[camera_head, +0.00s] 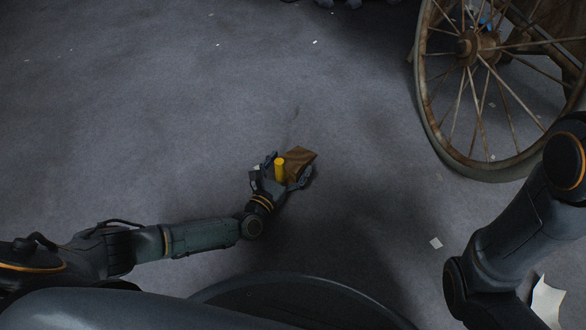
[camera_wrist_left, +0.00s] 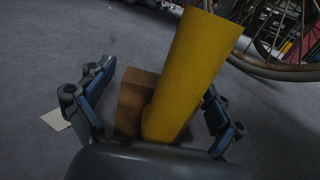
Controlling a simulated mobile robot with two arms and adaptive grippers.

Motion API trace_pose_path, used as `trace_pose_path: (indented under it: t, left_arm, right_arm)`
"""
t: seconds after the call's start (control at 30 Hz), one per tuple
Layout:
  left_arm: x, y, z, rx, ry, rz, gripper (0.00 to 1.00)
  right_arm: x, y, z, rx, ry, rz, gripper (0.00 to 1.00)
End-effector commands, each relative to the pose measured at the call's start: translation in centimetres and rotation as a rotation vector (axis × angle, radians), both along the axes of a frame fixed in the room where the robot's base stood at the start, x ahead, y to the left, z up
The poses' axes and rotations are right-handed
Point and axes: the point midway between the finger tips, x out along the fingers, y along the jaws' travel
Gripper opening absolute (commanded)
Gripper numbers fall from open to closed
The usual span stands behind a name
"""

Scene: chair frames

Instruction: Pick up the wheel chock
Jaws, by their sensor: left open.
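The wheel chock (camera_head: 301,160) is a brown block on the grey floor, near the middle of the head view. A yellow upright cylinder (camera_head: 280,168) stands against it; I cannot tell whether it is part of the chock. My left gripper (camera_head: 288,170) is open around them, one finger on each side. In the left wrist view the brown block (camera_wrist_left: 134,95) sits between the open fingers, partly hidden by the yellow cylinder (camera_wrist_left: 195,70). I cannot tell whether any finger touches them. My right arm shows at the right, but its gripper is out of view.
A large rusty spoked wheel (camera_head: 482,152) stands at the upper right, apart from the chock. Small paper scraps lie about, one pale scrap (camera_head: 436,243) at the lower right and another (camera_wrist_left: 57,119) at the left in the wrist view. The floor at the upper left is mostly clear.

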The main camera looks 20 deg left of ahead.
Motion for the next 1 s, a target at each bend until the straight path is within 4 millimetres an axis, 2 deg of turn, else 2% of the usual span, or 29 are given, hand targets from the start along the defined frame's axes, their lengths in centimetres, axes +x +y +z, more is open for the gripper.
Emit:
trace_pose_path:
  t: [0.2, 0.5, 0.6, 1.0]
  left_arm:
    - [0.02, -0.01, 0.04, 0.0, 0.001, 0.0, 0.9]
    - [0.0, 0.0, 0.02, 0.0, 0.001, 0.0, 0.29]
    - [0.08, 0.0, 0.21, -0.001, -0.004, 0.001, 0.14]
    - [0.06, -0.02, 0.95, -0.001, -0.003, 0.001, 0.14]
  right_arm:
    - [0.0, 0.0, 0.05, 0.0, 0.0, 0.0, 0.4]
    - [0.02, 0.01, 0.05, 0.0, 0.001, 0.0, 0.4]
    - [0.03, 0.0, 0.07, 0.0, 0.001, 0.0, 0.4]
    - [0.06, 0.0, 0.85, 0.0, 0.002, 0.0, 0.4]
